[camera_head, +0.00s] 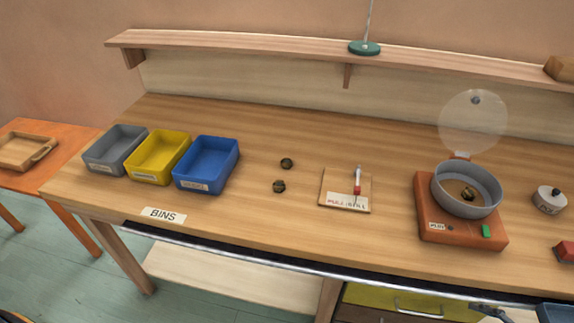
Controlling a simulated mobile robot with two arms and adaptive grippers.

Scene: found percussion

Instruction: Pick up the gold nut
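Two small dark gold, nut-like pieces lie on the wooden bench right of the blue bin: a farther nut (287,163) and a nearer nut (279,186). Another small brownish-gold piece (469,194) lies inside the round grey pan; I cannot tell for sure whether it is a nut. A dark grey part at the bottom right edge appears to be my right gripper (490,311), cut off by the frame, below the bench front and away from the nuts. Its fingers cannot be made out. My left gripper is not in view.
Grey (115,150), yellow (159,157) and blue (206,165) bins stand at the left. A small board (328,190) with a red-and-white tool lies mid-bench. The pan (466,208) sits on an orange-brown base (440,232) with a clear disc above. A shelf (250,42) runs behind.

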